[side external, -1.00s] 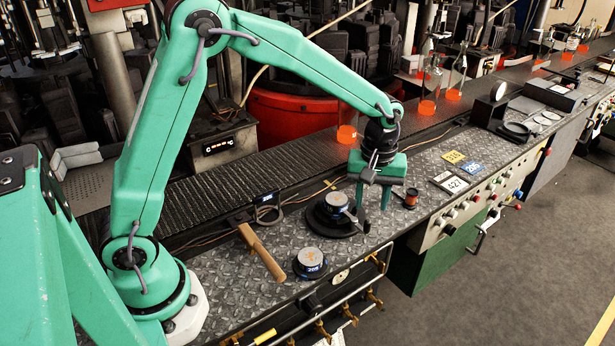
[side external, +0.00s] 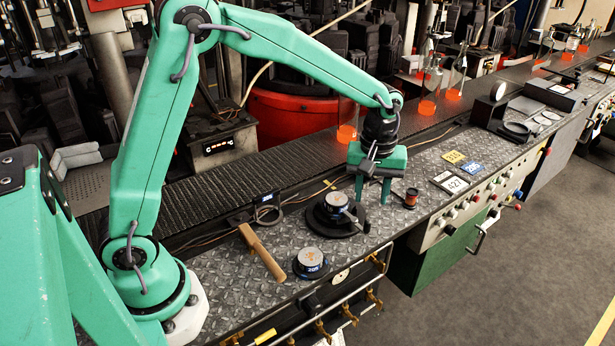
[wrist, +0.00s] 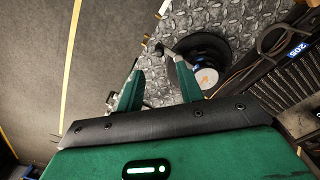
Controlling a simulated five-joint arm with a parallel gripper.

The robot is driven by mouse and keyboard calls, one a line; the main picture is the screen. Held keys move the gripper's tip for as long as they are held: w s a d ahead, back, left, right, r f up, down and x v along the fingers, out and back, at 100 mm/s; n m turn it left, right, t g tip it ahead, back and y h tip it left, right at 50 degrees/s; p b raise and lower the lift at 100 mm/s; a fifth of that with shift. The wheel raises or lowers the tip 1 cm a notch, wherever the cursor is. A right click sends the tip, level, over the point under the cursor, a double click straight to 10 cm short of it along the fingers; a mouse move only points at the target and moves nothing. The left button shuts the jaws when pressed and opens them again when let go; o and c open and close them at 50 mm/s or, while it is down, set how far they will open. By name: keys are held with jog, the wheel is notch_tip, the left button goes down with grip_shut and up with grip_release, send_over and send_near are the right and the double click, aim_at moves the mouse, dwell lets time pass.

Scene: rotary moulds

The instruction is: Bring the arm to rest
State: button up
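My gripper (side external: 372,198) points down above the metal-topped bench (side external: 225,262), just right of a round black mould stand (side external: 352,228). Its two green fingers are spread apart with nothing between them; the gap also shows in the wrist view (wrist: 156,80). A silver-topped disc (side external: 337,200) sits on the black stand, and a disc with a pale top appears beyond my right finger in the wrist view (wrist: 206,78). In the side view I cannot tell exactly how high the fingertips are above the bench.
A small reddish spool (side external: 411,197) is close right of my gripper. Number plates (side external: 450,182) lie farther right. A conveyor (side external: 270,175) with glowing bottles runs behind.

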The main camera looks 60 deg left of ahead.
jog(key=s+a+r+m+t, duration=0.3)
jog(key=s+a+r+m, duration=0.15)
jog(key=s+r, duration=0.55)
jog(key=s+a+r+m+t, duration=0.2)
jog(key=s+a+m, duration=0.1)
jog(key=s, duration=0.9)
jog(key=shift+s+a+m+t, duration=0.2)
jog(key=shift+s+m+t, duration=0.1)
jog(key=shift+m, duration=0.45)
